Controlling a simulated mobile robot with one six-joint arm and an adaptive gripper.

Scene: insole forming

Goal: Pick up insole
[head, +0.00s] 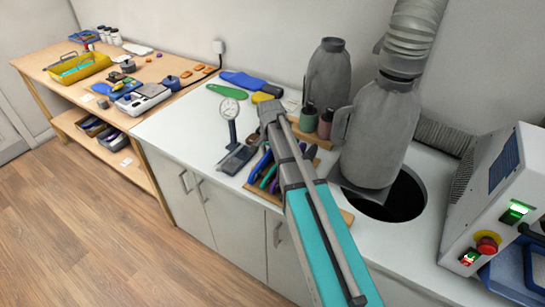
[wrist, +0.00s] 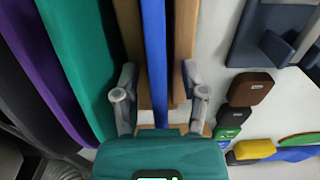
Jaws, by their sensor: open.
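A green insole (head: 226,91) lies flat on the white counter in the head view. A longer blue insole-shaped piece (head: 243,79) lies behind it; both show partly at the right edge of the wrist view, the green one (wrist: 301,139) and the blue one (wrist: 296,155). My gripper (wrist: 162,98) is open, its two fingers on either side of a narrow upright blue strip (wrist: 154,55) with brown wooden pieces beside it. I cannot tell whether the strip is an insole or a tool, or whether the fingers touch it. In the head view my arm hides the gripper.
A wooden rack (head: 258,186) of coloured tools stands below my arm. A dial gauge (head: 230,110) is left of it, small bottles (head: 325,124) right. A yellow block (head: 262,97) is near the insoles. Grey vessels (head: 376,132) and a machine (head: 495,200) crowd the right.

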